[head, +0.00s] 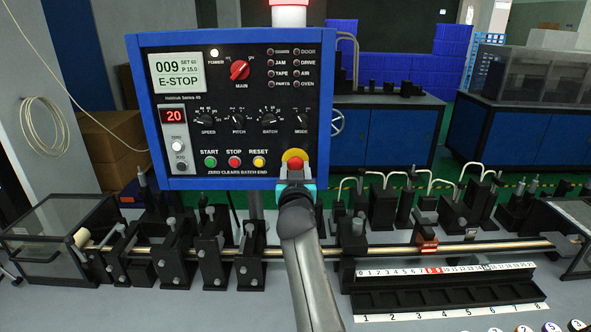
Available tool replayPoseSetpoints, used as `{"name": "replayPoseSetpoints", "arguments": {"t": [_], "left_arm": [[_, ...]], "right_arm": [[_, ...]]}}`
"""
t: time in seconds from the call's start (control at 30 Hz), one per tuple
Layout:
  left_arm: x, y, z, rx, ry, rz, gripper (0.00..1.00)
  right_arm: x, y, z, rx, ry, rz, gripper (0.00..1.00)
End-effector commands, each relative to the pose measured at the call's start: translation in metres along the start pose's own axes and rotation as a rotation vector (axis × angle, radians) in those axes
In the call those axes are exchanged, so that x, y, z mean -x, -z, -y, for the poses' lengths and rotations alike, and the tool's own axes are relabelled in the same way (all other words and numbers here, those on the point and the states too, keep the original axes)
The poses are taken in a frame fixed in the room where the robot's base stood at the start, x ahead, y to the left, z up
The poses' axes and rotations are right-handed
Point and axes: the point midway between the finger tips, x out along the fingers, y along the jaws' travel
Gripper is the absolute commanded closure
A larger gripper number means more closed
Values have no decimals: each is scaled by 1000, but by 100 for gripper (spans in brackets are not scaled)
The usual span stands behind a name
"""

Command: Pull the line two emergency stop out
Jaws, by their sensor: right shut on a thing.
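The emergency stop is a red mushroom button (295,163) on a yellow disc (294,155), at the lower right of the blue-framed control panel (255,185). My right gripper (295,177) is at the button from below, shut on it; its fingers hide the button's lower part. My left gripper is not in view.
Start, stop and reset buttons (234,161) sit left of the emergency stop, with knobs above. Below runs a machine line with a long rod (330,247), black stations and a numbered tray (450,297). Blue cabinets (380,133) stand behind.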

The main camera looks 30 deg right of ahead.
Motion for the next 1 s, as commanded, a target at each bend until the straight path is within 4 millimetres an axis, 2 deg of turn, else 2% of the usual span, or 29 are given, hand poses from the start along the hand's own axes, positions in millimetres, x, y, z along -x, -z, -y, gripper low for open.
{"name": "replayPoseSetpoints", "arguments": {"t": [0.83,1.0], "left_arm": [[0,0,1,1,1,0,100],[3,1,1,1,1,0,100]], "right_arm": [[0,1,0,0,0,-2,100],[8,1,1,-3,1,0,100]]}}
